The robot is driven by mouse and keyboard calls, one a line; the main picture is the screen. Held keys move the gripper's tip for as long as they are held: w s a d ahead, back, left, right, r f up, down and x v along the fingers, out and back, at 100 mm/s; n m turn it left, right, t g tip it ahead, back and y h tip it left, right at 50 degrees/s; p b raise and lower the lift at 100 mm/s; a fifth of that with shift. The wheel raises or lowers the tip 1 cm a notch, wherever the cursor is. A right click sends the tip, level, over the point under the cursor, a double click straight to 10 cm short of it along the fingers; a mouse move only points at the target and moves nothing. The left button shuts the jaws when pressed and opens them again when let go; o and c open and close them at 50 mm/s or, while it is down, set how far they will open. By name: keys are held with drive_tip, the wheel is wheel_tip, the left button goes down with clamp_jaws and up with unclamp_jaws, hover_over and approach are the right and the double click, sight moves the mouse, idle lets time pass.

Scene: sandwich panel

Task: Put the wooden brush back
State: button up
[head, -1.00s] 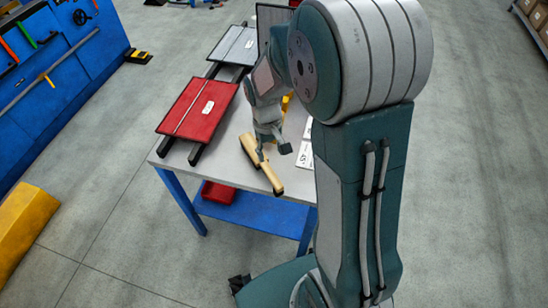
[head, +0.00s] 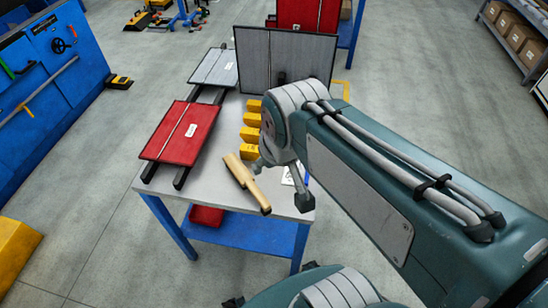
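The wooden brush (head: 247,181) lies slantwise near the front of the grey-topped table (head: 190,197). Its wide end is at the back left and its narrow handle points to the front right. My gripper (head: 280,182) is just to the right of the brush, with its fingers spread apart and nothing seen between them. One fingertip shows close beside the brush; I cannot tell whether it touches. The other is further right, near the table's front right edge. My arm hides part of the table's right side.
A red panel (head: 180,131) and a grey panel (head: 214,67) lie on black rails at the left. Several yellow blocks (head: 250,136) stand behind the brush. A large grey panel (head: 285,58) stands upright at the back. A red bin (head: 206,215) sits on the lower shelf.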

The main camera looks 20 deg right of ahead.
drive_tip(key=shift+s+r+t, duration=0.3)
drive_tip(key=shift+s+r, duration=0.05)
drive_tip(key=shift+s, duration=0.4)
drive_tip(key=shift+s+r+t, duration=0.3)
drive_tip(key=shift+s+r, duration=0.05)
drive_tip(key=shift+s, duration=0.4)
